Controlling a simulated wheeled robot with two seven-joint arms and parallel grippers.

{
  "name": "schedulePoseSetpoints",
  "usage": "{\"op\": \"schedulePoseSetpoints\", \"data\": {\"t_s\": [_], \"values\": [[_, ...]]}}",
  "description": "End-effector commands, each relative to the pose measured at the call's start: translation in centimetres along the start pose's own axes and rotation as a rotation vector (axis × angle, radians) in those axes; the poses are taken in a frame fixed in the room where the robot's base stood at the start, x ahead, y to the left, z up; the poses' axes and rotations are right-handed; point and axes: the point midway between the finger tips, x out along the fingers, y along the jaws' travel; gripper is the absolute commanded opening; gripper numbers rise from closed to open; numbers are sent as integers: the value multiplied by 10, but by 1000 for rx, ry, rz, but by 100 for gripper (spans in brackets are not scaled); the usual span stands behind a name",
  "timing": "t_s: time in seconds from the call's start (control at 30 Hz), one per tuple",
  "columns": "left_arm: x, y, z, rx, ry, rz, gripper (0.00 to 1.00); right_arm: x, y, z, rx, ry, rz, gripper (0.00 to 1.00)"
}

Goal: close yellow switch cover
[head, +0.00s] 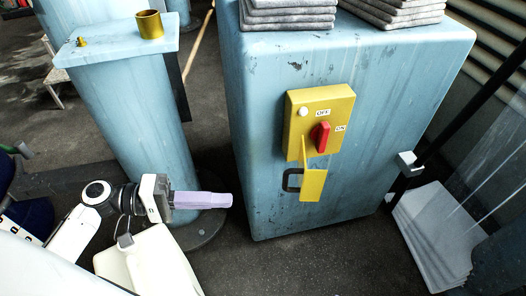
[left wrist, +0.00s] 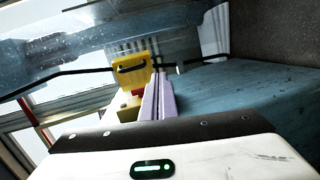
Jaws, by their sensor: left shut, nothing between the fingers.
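A yellow switch box (head: 297,139) is on the front of the pale blue cabinet (head: 272,205). It has a red switch (head: 322,136) between OFF and ON labels and a white round knob. Its yellow cover (head: 313,186) hangs open below the box, with a black handle at its left. In the left wrist view the cover (left wrist: 131,72) shows just left of the fingertips, above the yellow box (left wrist: 130,109). My left gripper (head: 228,200), with lilac fingers, is shut and empty, left of the cover and apart from it in the head view. My right gripper is out of view.
A pale blue column (head: 130,105) with a brass cup (head: 150,25) on top stands left of the cabinet, behind my left gripper. Grey folded stacks (head: 290,15) lie on the cabinet. Dark floor is bare before the cabinet.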

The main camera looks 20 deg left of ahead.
Motion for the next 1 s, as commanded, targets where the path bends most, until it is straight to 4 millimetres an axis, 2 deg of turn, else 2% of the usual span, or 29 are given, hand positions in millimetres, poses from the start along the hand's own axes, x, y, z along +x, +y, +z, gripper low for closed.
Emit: {"op": "schedulePoseSetpoints", "data": {"t_s": [0.03, 0.1, 0.2, 0.27, 0.47, 0.77, 1.0], "values": [[-14, 21, -14, -23, 23, 42, 0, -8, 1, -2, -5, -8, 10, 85], [-26, 34, -25, -43, 43, 90, 0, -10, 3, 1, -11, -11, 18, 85], [-34, 44, -34, -57, 58, 129, 0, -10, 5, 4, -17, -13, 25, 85], [-32, 46, -35, -60, 61, 137, 0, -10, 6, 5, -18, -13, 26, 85], [-1, 50, -37, -59, 58, 140, 0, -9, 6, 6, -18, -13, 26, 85], [63, 59, -41, -58, 59, 140, 0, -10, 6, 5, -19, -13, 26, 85], [87, 63, -19, -60, 60, 137, 0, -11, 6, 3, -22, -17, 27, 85]]}}
